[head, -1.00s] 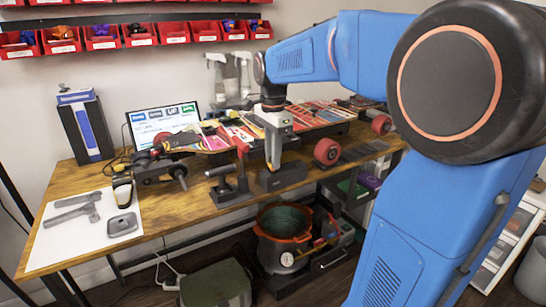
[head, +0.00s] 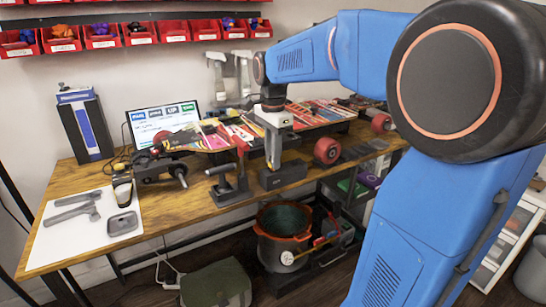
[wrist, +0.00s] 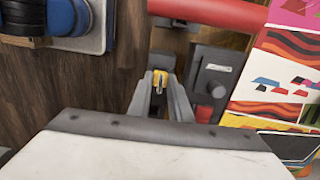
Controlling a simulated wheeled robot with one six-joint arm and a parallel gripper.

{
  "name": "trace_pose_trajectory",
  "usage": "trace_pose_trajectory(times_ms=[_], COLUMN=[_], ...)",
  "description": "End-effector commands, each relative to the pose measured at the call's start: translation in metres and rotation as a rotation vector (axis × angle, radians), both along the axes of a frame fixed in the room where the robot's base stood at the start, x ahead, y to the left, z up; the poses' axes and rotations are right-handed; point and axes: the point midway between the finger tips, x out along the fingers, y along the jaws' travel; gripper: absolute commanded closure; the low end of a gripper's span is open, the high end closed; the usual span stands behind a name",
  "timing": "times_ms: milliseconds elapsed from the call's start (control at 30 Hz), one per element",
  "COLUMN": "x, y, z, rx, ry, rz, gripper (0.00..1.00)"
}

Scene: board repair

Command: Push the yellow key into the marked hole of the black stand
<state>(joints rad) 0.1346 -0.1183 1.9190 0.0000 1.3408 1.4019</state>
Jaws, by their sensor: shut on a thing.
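My gripper (wrist: 160,100) is shut on the yellow key (wrist: 160,78), whose small yellow part shows between the fingertips in the wrist view. In the head view my gripper (head: 273,163) points down at the front middle of the wooden bench, at the black stand (head: 287,176). The fingertips overlap the stand's left part in that view. I cannot tell whether the key touches the stand. In the wrist view a dark block with a small label (wrist: 217,70) lies just right of the fingers.
A clamp-like black holder (head: 229,184) stands left of the stand. A skateboard (head: 215,140) lies behind, with a red wheel (head: 327,150) to the right. A red bar (wrist: 210,10) crosses the wrist view's top. A white mat (head: 62,245) with grey tools lies at left.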

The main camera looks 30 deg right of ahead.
Motion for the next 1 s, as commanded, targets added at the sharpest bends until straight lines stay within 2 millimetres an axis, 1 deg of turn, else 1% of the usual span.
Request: trace_pose_trajectory(times_ms=[1000], x=[0.0000], y=[0.0000], z=[-0.0081], rx=[0.000], ry=[0.000], rz=[0.000], gripper=[1.00])
